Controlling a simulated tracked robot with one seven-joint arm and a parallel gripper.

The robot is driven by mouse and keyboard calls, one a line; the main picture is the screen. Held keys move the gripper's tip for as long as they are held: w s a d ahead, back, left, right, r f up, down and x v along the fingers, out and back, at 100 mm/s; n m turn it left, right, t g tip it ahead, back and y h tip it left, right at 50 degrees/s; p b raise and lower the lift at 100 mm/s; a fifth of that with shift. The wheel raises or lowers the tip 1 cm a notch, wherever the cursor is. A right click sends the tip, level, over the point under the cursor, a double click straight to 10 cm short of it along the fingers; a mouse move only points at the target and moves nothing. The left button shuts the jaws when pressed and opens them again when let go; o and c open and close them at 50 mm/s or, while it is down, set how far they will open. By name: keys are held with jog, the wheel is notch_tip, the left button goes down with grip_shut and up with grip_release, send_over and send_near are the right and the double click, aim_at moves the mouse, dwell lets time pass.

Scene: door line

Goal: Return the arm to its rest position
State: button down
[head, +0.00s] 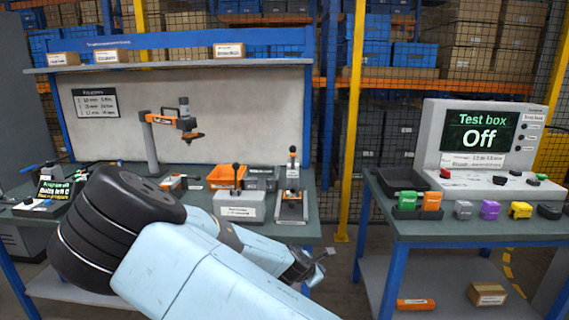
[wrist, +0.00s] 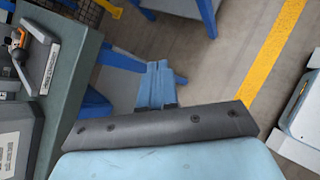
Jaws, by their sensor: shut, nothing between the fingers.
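My arm crosses the lower left of the head view, with its black joint and light blue links in front of the left bench. My gripper (head: 317,261) is at the arm's far end, low in front of the gap between the two benches. It is small and dark there; it is shut and empty. In the wrist view, my light blue hand and its dark screwed plate fill the bottom, over the floor beside a bench edge. The gripper touches nothing that I can make out.
The left bench (head: 275,230) carries an orange bin (head: 226,176), a lever press (head: 291,196) and a white box with a lever (head: 239,205). The right bench (head: 480,228) carries a test box (head: 480,140) reading "Off" and several coloured blocks. A yellow post (head: 352,130) stands between them.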

jog(key=s+d+r+m+y, duration=0.2)
jog(key=s+d+r+m, duration=0.2)
jog(key=s+r+m, duration=0.3)
jog(key=s+d+r+m+g+y, duration=0.1)
jog(key=s+d+r+m, duration=0.3)
jog(key=r, duration=1.3)
jog(key=s+d+r+m+g+y, duration=0.1)
jog(key=s+d+r+m+y, duration=0.2)
jog(key=s+r+m, duration=0.9)
jog(key=s+d, duration=0.2)
jog(key=s, duration=0.2)
jog(key=shift+s, duration=0.3)
